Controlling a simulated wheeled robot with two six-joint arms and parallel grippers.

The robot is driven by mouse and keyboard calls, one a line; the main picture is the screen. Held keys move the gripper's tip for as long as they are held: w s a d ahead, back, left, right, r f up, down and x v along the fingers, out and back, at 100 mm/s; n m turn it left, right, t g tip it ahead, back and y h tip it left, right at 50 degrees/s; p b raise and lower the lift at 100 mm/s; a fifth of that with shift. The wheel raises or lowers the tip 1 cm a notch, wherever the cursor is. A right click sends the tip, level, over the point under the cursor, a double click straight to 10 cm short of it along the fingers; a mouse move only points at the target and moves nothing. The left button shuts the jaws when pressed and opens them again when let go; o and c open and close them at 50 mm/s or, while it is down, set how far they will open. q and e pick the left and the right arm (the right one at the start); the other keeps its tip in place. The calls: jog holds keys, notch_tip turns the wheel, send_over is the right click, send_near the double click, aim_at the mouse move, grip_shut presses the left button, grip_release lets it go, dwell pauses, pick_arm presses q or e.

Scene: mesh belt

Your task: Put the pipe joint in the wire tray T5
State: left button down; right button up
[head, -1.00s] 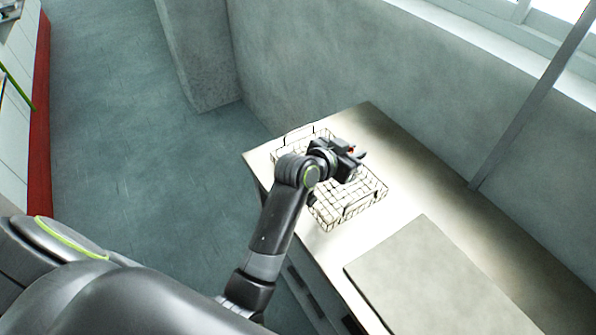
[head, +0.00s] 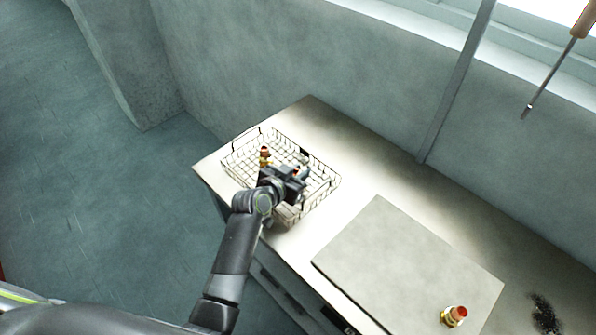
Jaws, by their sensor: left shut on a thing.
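The wire tray (head: 326,190) stands at the left end of the bench top; I cannot read a label on it. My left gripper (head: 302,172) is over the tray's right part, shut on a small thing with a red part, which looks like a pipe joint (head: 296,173). The jaws hide most of it, and I cannot tell whether it touches the tray floor. A red and brass fitting (head: 265,155) stands inside the tray at its left side. My right gripper is out of view.
A flat grey board (head: 395,255) lies right of the tray, with another red and brass fitting (head: 454,316) at its near right corner. A dark speckled patch (head: 544,315) lies farther right. A wall runs behind the bench; a screwdriver (head: 556,68) shows at upper right.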

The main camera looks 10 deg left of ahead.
pick_arm(q)
jog(key=shift+f, duration=0.1)
jog(key=c, duration=1.4)
grip_release()
jog(key=shift+c, duration=0.2)
jog(key=shift+o, duration=0.7)
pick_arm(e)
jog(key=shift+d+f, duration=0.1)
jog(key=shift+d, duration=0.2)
pick_arm(q)
jog(key=shift+r, duration=0.25)
jog(key=p+v, duration=0.5)
jog(key=v, duration=0.5)
jog(key=shift+s+a+r, duration=0.1)
jog(key=shift+s+a, duration=0.05)
jog(key=shift+p+v, duration=0.35)
jog(key=shift+v, duration=0.45)
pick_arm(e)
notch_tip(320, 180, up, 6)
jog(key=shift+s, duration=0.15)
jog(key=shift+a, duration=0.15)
